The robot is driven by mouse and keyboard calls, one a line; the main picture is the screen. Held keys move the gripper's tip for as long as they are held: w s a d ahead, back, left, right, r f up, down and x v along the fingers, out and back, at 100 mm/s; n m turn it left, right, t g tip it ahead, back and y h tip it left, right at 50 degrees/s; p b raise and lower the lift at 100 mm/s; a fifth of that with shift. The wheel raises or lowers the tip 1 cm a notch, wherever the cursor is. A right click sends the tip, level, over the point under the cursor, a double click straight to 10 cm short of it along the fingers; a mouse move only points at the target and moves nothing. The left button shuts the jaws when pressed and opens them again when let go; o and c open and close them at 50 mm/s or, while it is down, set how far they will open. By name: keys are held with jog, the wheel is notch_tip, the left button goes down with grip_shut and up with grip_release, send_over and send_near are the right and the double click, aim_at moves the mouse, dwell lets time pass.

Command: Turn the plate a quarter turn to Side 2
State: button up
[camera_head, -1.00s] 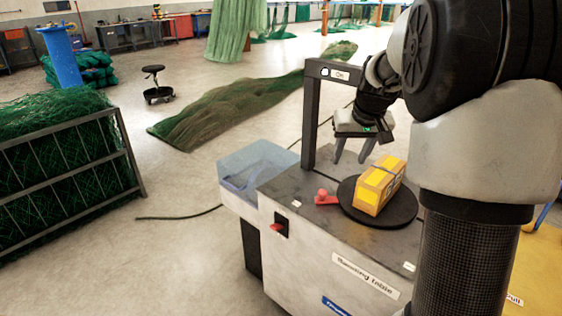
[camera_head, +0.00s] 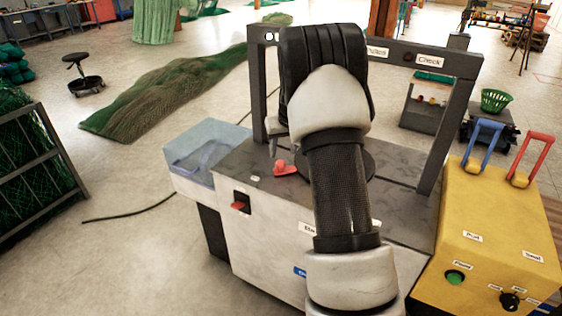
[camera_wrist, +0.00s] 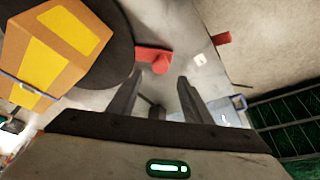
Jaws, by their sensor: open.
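The plate (camera_head: 370,164) is a dark round disc on the scanning table, mostly hidden by my arm in the head view. In the wrist view the plate (camera_wrist: 113,42) carries a yellow-orange box (camera_wrist: 45,55) with a strap. A red lever with a round knob (camera_head: 284,168) sits at the plate's left edge; this red lever (camera_wrist: 153,59) lies just beyond my fingertips in the wrist view. My gripper (camera_wrist: 160,77) is open and empty, its fingers apart over the tabletop. In the head view my arm hides the box and most of the gripper.
A dark frame (camera_head: 455,65) with a "Check" label arches over the table. A red switch (camera_head: 240,203) is on the table's front. A clear bin (camera_head: 205,146) adjoins the left side. A yellow console (camera_head: 490,215) with blue and red levers stands at right.

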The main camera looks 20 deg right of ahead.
aim_at(281, 162)
jog(key=x, duration=0.6)
jog(key=shift+w+f, duration=0.2)
jog(key=shift+f, duration=0.15)
grip_shut()
